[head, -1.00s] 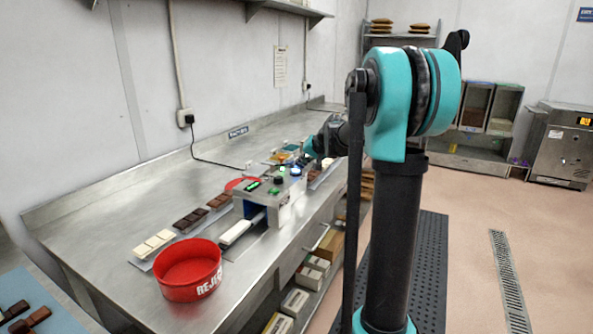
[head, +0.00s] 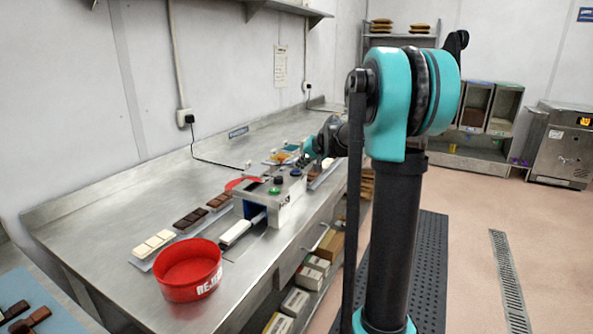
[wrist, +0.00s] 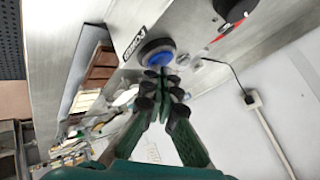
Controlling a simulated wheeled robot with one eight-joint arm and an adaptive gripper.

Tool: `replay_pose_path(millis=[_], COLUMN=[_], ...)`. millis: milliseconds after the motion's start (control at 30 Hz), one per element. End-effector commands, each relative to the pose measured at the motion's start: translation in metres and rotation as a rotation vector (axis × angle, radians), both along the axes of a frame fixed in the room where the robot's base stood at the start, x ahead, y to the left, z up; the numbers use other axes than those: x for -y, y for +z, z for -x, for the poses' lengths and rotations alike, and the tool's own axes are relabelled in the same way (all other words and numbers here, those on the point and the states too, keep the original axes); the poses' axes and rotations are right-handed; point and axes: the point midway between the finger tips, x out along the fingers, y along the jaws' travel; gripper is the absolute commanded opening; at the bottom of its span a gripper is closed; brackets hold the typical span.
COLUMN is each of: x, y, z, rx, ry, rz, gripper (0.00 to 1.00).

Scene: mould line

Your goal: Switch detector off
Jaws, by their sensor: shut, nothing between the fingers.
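The detector (head: 285,208) is a grey metal box on the steel bench, with a slot in its near face. In the wrist view a blue round button (wrist: 155,48) sits beside a label reading POWER (wrist: 132,38). My gripper (wrist: 162,75) is shut and empty, with its fingertips right at the blue button; I cannot tell whether they touch it.
A red reject tub (head: 187,272) stands in front of the detector, beside a white strip (head: 236,232) at the slot. Chocolate bars (head: 190,218) lie to the left. The bench's back left is clear. A black knob (wrist: 230,8) is near my gripper.

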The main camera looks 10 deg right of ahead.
Motion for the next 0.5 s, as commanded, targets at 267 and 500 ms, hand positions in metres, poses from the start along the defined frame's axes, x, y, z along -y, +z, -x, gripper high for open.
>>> replay_pose_path(millis=[267, 500], x=[-0.0002, -0.0004], y=[-0.0069, -0.007], z=[0.0003, 0.0005], rx=[-0.001, -0.001], ry=[0.001, 0.002], rz=[0.0, 0.0], gripper=[0.0, 0.0])
